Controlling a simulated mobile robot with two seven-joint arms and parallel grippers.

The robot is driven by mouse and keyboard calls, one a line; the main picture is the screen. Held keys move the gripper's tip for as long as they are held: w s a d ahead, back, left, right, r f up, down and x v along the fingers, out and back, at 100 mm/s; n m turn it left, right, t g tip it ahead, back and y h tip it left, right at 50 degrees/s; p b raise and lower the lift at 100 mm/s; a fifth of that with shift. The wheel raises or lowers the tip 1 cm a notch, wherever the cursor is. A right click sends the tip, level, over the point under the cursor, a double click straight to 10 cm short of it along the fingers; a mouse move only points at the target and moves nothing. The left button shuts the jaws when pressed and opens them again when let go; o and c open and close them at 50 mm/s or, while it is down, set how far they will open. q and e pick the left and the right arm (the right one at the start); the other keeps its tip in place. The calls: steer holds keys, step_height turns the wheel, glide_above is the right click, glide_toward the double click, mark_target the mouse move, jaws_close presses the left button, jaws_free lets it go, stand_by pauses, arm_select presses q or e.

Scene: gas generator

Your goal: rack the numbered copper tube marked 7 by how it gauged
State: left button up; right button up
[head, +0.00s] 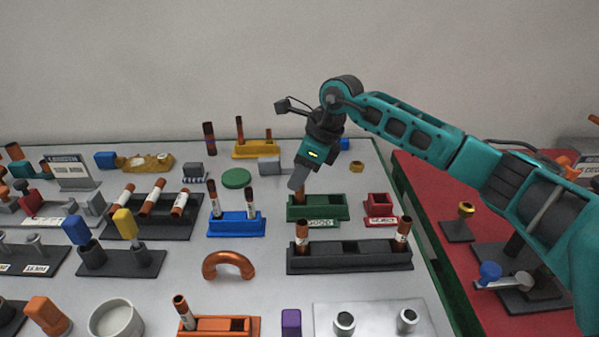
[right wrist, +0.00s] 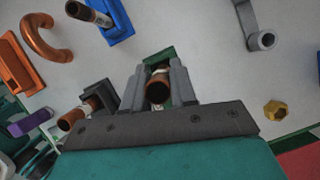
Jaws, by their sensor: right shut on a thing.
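My right gripper (head: 298,184) is shut on a copper tube (head: 299,198), above the left part of the green rack (head: 330,213) labelled GOOD. The tube is upright, and its lower end is hidden by the rack's front wall; I cannot tell whether it is seated. In the right wrist view the tube's open end (right wrist: 158,90) shows between the fingers, with the green rack (right wrist: 160,57) behind. Its number is not readable. The red box (head: 379,207) labelled REJECT stands right of the green rack. My left gripper is not in view.
A dark rack (head: 350,258) with a copper tube at each end stands just in front. A blue rack (head: 236,225) with two tubes is to the left, and a brass nut (head: 357,166) lies behind. The grey table's right edge is near the red box.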

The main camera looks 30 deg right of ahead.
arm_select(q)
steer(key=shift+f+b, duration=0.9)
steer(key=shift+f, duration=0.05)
arm_select(e)
steer(key=shift+f, duration=1.45)
steer(key=o, duration=1)
steer(key=shift+c, duration=0.2)
steer(key=shift+r, duration=0.25)
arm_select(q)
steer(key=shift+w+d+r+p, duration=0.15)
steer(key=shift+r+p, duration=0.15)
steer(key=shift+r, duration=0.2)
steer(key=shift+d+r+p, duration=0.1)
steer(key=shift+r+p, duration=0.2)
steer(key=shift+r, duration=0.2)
arm_select(e)
steer(key=v, duration=1.2)
steer(key=shift+s+r, duration=0.15)
steer(key=shift+r, duration=0.05)
